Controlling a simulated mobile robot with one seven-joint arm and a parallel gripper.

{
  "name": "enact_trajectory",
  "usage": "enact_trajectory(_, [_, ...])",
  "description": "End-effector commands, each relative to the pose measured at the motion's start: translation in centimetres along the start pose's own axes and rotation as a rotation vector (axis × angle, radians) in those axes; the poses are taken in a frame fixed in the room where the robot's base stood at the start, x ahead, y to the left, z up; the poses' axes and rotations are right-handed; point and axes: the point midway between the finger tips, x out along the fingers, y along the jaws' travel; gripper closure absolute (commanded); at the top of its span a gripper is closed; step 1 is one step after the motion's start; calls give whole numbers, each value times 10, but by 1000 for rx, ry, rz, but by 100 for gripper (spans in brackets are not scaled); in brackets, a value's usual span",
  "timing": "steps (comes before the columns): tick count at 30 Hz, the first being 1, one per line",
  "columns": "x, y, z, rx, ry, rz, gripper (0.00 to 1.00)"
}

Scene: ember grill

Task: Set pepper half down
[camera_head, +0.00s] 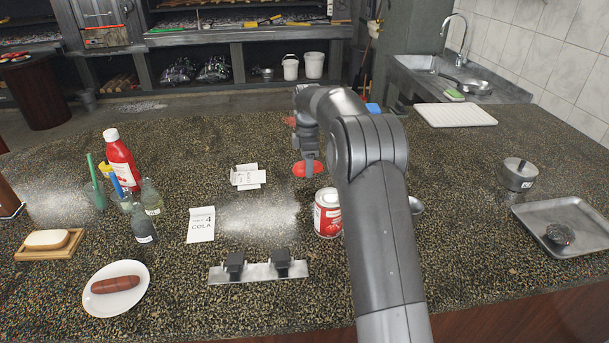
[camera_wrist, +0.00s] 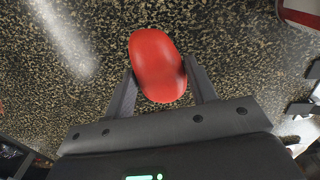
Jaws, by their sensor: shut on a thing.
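The red pepper half (camera_head: 306,169) is at my gripper's end over the middle of the speckled counter (camera_head: 330,270), behind the red and white can. In the wrist view the red pepper half (camera_wrist: 158,66) sits between the two fingers, its smooth rounded side facing the camera. My gripper (camera_wrist: 160,85) is shut on it; it also shows in the head view (camera_head: 308,158), pointing down. I cannot tell whether the pepper half touches the counter or hangs a little above it.
The red and white can (camera_head: 327,213) stands close in front of the pepper half. A folded white card (camera_head: 247,177) lies to its left, with a COLA card (camera_head: 201,225) nearer. A metal rack (camera_head: 258,271) is in front. A tray (camera_head: 540,215) and pot (camera_head: 518,175) stand at right.

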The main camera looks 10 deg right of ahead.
Motion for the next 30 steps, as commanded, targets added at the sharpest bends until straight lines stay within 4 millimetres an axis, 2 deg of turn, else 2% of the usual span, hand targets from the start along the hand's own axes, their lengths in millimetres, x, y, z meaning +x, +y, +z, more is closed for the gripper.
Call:
enact_trajectory(3, [5,4,-8,1,0,1,71])
enact_trajectory(7, [14,5,-10,2,0,0,71])
enact_trajectory(14, [44,5,-10,1,1,0,71])
enact_trajectory(25, [49,5,-10,1,1,0,71])
enact_trajectory(26, [49,5,-10,1,1,1,47])
enact_trajectory(30, [49,5,-10,1,1,1,35])
